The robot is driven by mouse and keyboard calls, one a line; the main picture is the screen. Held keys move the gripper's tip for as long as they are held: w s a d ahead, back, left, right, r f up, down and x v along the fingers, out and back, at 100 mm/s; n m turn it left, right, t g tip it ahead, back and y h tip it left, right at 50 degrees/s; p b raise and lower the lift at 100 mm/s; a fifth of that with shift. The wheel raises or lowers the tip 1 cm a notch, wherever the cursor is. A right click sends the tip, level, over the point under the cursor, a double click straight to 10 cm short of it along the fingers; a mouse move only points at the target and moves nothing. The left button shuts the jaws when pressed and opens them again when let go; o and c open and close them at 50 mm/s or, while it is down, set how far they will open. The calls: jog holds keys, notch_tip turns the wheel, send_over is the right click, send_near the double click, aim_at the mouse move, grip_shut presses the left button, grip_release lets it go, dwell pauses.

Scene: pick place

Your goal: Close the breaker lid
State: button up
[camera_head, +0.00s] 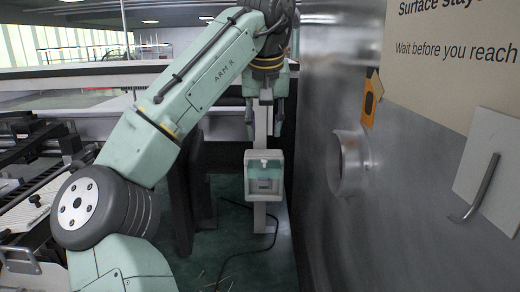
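The breaker box (263,188) is a small pale box on a white upright post, a little right of the middle in the head view. Its front has a whitish frame around a greenish panel with a small dark patch low inside. A pale band runs along its top. I cannot tell from here how far the lid stands open. My gripper (264,122) points down above the box, apart from it in the picture. Its two fingers are spread, with the post visible between them and nothing held.
A metal wall (325,230) runs close along the right, with a round protruding collar (349,163), an orange tag (371,98) and a hooked handle (483,188). A black cable (246,253) lies on the green floor. Dark machinery (35,145) stands at left; a dark upright panel (181,200) stands left of the box.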

aim_at(264, 162)
jog(key=p+x, duration=0.1)
jog(key=x, duration=0.7)
jog(key=shift+w+f+p, duration=0.2)
jog(key=shift+f+p, duration=0.1)
jog(key=shift+c, duration=0.5)
grip_shut()
